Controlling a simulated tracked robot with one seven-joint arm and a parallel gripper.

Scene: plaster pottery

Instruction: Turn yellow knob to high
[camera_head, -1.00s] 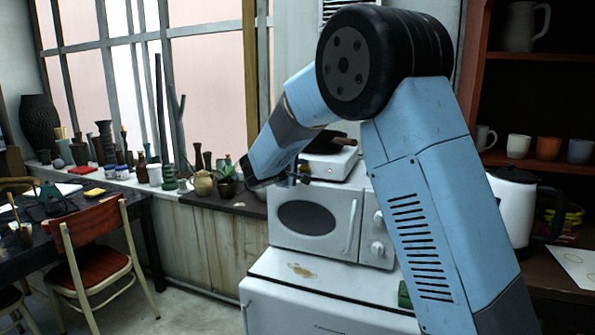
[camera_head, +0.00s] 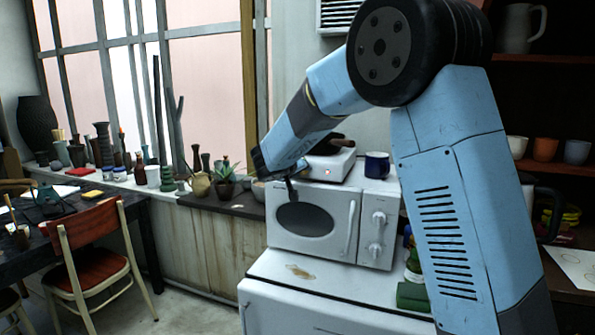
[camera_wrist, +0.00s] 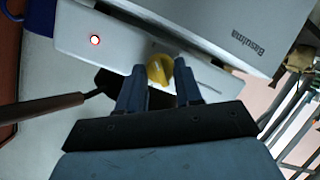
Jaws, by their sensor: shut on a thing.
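The yellow knob (camera_wrist: 158,69) is on the front strip of a white hot plate (camera_wrist: 75,38) in the wrist view. My gripper (camera_wrist: 160,77) has one finger on each side of the knob and is shut on it. A lit red light (camera_wrist: 95,40) shows on the same strip, left of the knob. In the head view the hot plate (camera_head: 335,168) stands on a white microwave, with the red light showing on its front. My gripper (camera_head: 289,188) is at the hot plate's front left there; the knob is hidden in that view. I cannot read the knob's setting.
The microwave (camera_head: 300,240) stands on a white cabinet (camera_head: 300,277). A dark blue mug (camera_head: 377,166) stands on it, right of the hot plate. A dark pan handle (camera_wrist: 50,108) shows near my gripper. A potted plant (camera_head: 225,184) and pottery line the sill at left.

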